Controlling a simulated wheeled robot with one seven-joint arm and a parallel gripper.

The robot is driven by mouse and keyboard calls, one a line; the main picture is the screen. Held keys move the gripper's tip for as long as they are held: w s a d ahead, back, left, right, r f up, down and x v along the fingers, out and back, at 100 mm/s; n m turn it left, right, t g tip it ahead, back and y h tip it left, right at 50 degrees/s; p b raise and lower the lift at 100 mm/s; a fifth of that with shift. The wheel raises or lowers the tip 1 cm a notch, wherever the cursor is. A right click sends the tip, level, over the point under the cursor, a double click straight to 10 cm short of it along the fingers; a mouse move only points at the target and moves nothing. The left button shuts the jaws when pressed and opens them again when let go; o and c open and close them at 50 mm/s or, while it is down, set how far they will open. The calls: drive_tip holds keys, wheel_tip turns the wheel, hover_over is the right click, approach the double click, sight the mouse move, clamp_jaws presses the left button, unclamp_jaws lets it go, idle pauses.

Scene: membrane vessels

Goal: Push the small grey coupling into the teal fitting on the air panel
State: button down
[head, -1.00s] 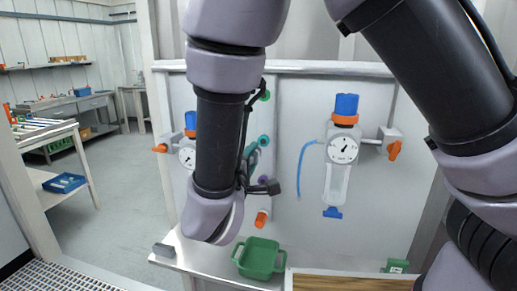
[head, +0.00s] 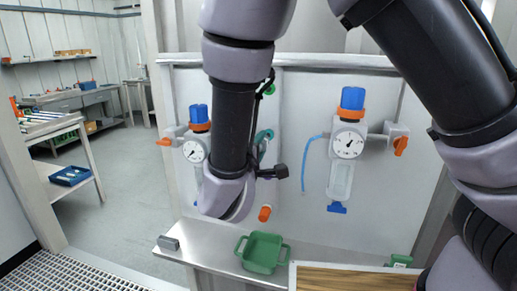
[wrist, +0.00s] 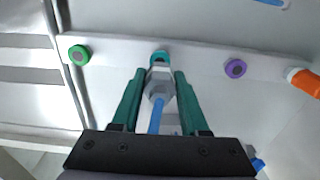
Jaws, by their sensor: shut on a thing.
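The small grey coupling (wrist: 157,92) is between the two green fingers of my gripper (wrist: 160,74) in the wrist view, with a blue hose (wrist: 155,120) running back from it. The gripper is shut on it. The teal fitting (wrist: 160,56) is on the panel rail just beyond the fingertips, in line with the coupling. The coupling's front end reaches the fitting's lower edge in the picture; I cannot tell whether they touch or how deep it sits. In the head view the teal fitting (head: 265,134) shows beside my forearm, which hides most of the gripper.
A green fitting (wrist: 78,55) is left of the teal one; a purple fitting (wrist: 235,68) and an orange fitting (wrist: 303,81) are right. A gauge unit (head: 347,144) hangs on the panel. A green bin (head: 262,254) and a grey block (head: 168,243) stand on the ledge below.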

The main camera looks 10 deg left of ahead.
sight(265, 140)
drive_tip(key=shift+w+d, duration=0.15)
drive_tip(key=shift+w, duration=1)
drive_tip(key=shift+w+d, duration=0.2)
drive_tip(key=shift+w, duration=0.3)
idle(1.4)
drive_tip(key=shift+c, duration=1.7)
unclamp_jaws()
drive_tip(key=s+a, duration=0.1)
drive_tip(key=s, duration=0.9)
drive_tip(key=shift+s+a, duration=0.25)
drive_tip(key=shift+s, duration=0.1)
